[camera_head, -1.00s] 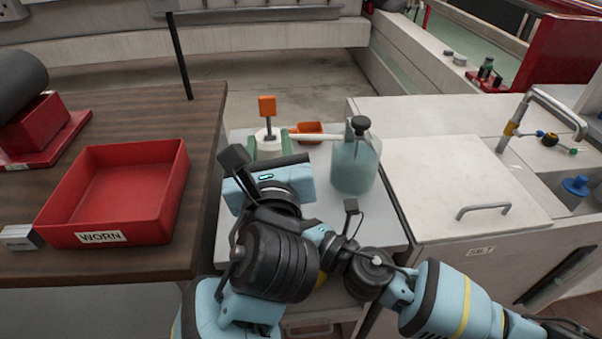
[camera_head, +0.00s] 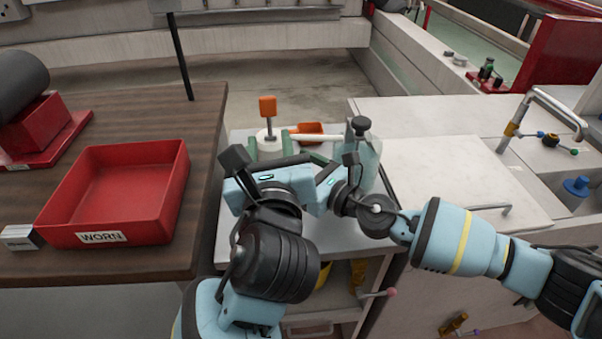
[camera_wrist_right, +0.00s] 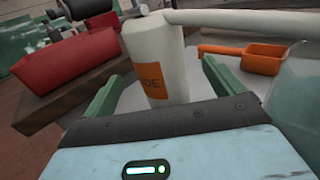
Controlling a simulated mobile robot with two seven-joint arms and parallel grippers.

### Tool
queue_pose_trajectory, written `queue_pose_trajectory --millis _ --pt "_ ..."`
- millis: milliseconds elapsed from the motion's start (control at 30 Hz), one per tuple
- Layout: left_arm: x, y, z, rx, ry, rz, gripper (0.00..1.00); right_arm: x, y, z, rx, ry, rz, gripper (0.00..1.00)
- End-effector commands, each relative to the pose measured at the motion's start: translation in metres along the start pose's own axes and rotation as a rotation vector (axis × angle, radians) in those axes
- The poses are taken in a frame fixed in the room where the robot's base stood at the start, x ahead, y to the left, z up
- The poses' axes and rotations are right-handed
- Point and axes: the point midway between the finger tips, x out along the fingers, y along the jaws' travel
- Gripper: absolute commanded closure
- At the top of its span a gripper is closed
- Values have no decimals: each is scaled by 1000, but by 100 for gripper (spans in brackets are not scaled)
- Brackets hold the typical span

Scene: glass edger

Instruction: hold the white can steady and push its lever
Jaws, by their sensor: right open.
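The white can (camera_head: 268,141) stands on the pale bench, with an orange block on a stem above it and a white bar running right towards the jug. In the right wrist view the can (camera_wrist_right: 152,50) bears an orange label and stands beyond the palm, between the lines of the green fingers. My left gripper (camera_head: 268,146) has a green finger on either side of the can in the head view; contact cannot be seen. My right gripper (camera_wrist_right: 160,85) is open with nothing clamped; the head view shows it close beside the left gripper, mostly hidden.
A blue-green jug (camera_head: 370,160) with a black stopper stands right of the can, partly behind my right gripper. An orange scoop (camera_head: 311,128) lies between them. A red WORN bin (camera_head: 165,200) sits on the wooden table at left. A white lidded cabinet (camera_head: 450,170) is at right.

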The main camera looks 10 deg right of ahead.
Motion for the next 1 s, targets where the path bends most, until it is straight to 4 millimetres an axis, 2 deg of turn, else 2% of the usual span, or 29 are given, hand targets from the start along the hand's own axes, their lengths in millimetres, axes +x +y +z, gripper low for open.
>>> queue_pose_trajectory --millis 200,400,833,1000 --pt "0 0 0 0 0 0 64 33 1 1 1 -1 1 6" --pt "0 0 0 0 0 0 64 52 1 0 2 -1 2 6" --pt "0 0 0 0 0 0 64 59 1 0 2 0 1 6" --pt "0 0 0 0 0 0 64 59 1 0 2 0 1 27"
